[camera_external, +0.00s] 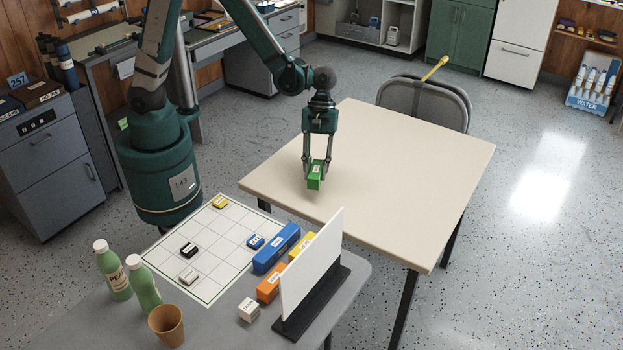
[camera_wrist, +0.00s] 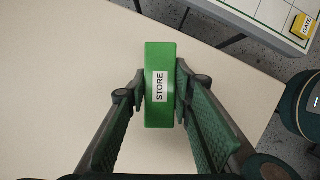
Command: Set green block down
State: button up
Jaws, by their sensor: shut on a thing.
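The green block (camera_external: 314,182) is held between the fingers of my gripper (camera_external: 318,165) over the left part of the beige table (camera_external: 420,178). In the wrist view the green block (camera_wrist: 161,110) has a white label reading STORE, and the fingers of my gripper (camera_wrist: 160,92) press on both its sides. The beige table top (camera_wrist: 60,90) lies beneath it in that view. I cannot tell whether the block's underside touches the table or hangs just above it.
A grey table (camera_external: 215,325) at the front holds a white grid board (camera_external: 205,232) with small labelled blocks, a blue block (camera_external: 277,248), an upright white panel (camera_external: 312,262), green bottles (camera_external: 113,272) and a brown cup (camera_external: 167,326). A grey chair (camera_external: 425,100) stands behind the beige table, whose top is otherwise clear.

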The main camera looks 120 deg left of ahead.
aim_at(316, 192)
jog(key=shift+f, duration=0.65)
jog(key=shift+f, duration=0.1)
jog(key=shift+f+b, duration=0.55)
jog(key=shift+f, duration=1.2)
jog(key=shift+f, duration=0.1)
jog(key=o, duration=1)
jog(key=shift+c, duration=0.2)
jog(key=shift+p+v, duration=1.35)
jog(key=shift+v, duration=4.75)
